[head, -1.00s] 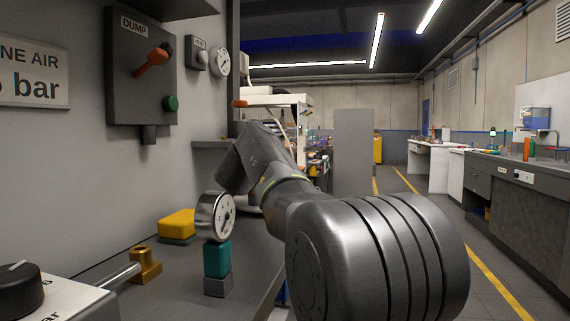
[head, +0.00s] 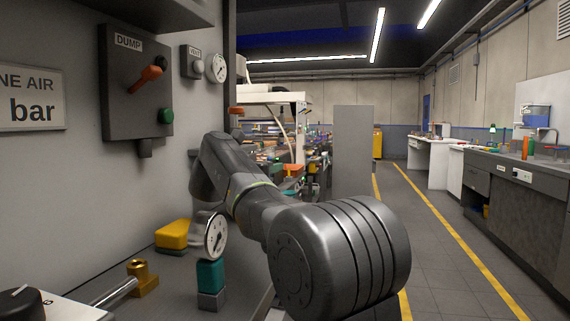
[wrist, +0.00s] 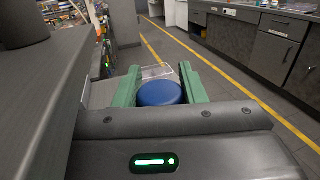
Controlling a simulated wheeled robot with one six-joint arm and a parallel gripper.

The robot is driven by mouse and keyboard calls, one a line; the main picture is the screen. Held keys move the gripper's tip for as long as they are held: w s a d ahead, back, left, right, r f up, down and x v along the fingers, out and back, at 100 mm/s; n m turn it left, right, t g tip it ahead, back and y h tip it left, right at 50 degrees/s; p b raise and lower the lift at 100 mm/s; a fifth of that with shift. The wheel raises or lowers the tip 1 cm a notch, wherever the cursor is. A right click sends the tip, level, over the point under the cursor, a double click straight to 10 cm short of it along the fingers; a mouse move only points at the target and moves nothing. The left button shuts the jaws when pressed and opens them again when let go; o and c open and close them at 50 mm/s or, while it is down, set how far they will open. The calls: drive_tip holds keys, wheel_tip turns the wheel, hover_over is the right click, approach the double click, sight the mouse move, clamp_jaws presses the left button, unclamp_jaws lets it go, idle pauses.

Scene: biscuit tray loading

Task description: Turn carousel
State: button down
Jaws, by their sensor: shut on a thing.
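In the wrist view my gripper (wrist: 159,72) has its two green fingers on either side of a round blue knob-like thing (wrist: 160,94) and is shut on it. A pale, partly clear piece with a thin frame (wrist: 157,71) shows just beyond the blue thing. I cannot tell what the blue thing is fixed to, as its underside is hidden. In the head view my arm hides the gripper and what it holds. No whole carousel can be made out in either view.
At left in the head view are a DUMP panel (head: 120,95), a round gauge (head: 215,237), a teal block (head: 210,275), a yellow block (head: 172,234) and a brass fitting (head: 142,278). In the wrist view a dark grey surface (wrist: 45,95) lies close at left. The floor (head: 440,260) at right is clear.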

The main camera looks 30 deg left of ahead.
drive_tip(key=shift+f, duration=0.1)
idle(0.3)
drive_tip(key=c, duration=0.9)
unclamp_jaws()
drive_tip(key=shift+w+d, duration=0.15)
drive_tip(key=shift+d, duration=0.05)
